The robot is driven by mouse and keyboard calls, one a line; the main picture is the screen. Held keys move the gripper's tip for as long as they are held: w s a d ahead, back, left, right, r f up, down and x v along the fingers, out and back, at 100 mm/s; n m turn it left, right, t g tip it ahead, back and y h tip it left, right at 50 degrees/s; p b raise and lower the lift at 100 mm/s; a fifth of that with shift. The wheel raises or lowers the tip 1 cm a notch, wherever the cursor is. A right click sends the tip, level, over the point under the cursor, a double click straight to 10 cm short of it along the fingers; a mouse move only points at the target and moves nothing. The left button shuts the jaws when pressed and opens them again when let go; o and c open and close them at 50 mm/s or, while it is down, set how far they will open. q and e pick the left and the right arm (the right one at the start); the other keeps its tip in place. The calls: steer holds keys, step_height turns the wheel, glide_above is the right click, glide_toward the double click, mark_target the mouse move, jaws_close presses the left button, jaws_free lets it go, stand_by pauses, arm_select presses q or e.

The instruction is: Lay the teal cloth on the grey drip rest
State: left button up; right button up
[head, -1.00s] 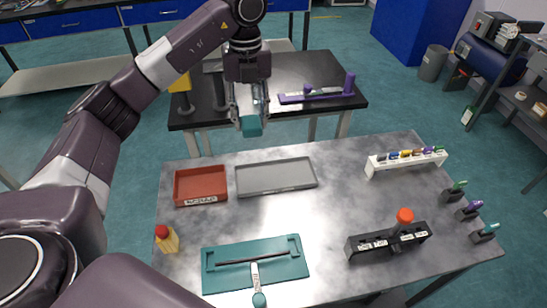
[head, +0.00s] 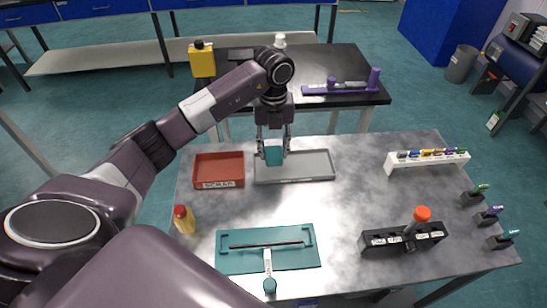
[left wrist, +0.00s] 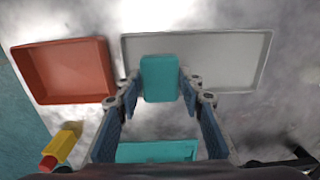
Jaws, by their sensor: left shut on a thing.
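The teal cloth (head: 273,156) is a small block-like piece between the fingers of my left gripper (head: 273,150). The left gripper is shut on it. In the left wrist view the cloth (left wrist: 160,78) is held between the two fingertips (left wrist: 158,92) and overlaps the left part of the grey tray. The grey drip rest (head: 312,166) is a shallow grey tray on the bench, also in the left wrist view (left wrist: 225,62). The cloth appears above its left part; the exact height is hard to tell. My right gripper is not in view.
A red tray (head: 218,170) stands just left of the grey one. A teal mat (head: 235,262) with a tool, a yellow bottle (head: 184,220), a black holder (head: 375,242) and a white rack (head: 428,163) are also on the bench. The middle is clear.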

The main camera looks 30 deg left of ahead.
mark_target(274, 152)
arm_select(q)
step_height(274, 152, down, 4)
steer(key=shift+r+p, duration=0.2)
steer(key=shift+p, duration=0.1)
steer(key=shift+f, duration=0.25)
steer(key=shift+f, duration=0.2)
steer(key=o, duration=1.1)
